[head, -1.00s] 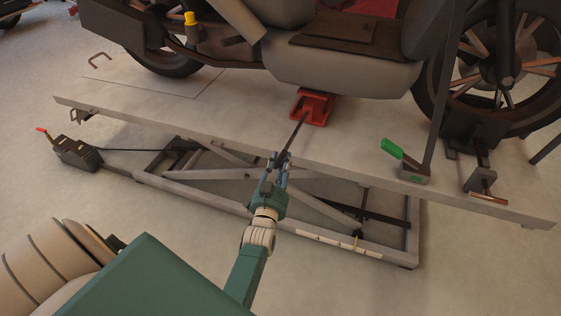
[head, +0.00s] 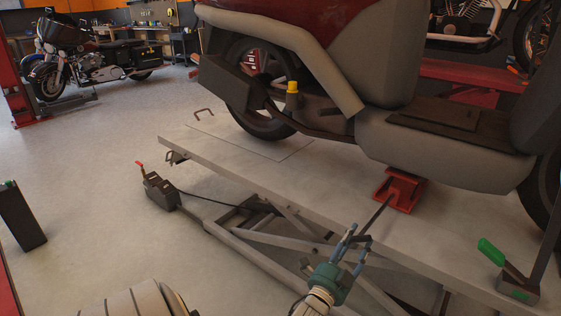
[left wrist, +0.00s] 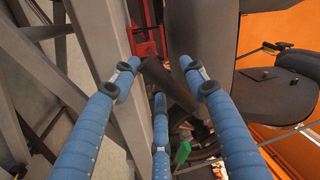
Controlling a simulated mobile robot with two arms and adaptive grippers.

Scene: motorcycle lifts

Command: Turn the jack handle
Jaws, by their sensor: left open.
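The red jack (head: 403,190) stands on the lift platform under the motorcycle. Its dark rod handle (head: 376,216) slopes down toward the platform's near edge. My left gripper (head: 353,242) is open at the handle's free end, its blue fingers spread around or beside it. In the left wrist view the three blue fingers of the left gripper (left wrist: 160,76) are apart. A dark bar, seemingly the handle (left wrist: 168,82), lies between them, with the red jack (left wrist: 148,38) beyond. Contact with the handle cannot be told. My right gripper is not in view.
The grey lift platform (head: 215,150) carries the motorcycle (head: 430,145) close above the jack. A green-handled clamp (head: 492,252) is on the platform at right. A dark pedal box (head: 160,191) with a red-tipped lever stands on the floor at left. The left floor is mostly clear.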

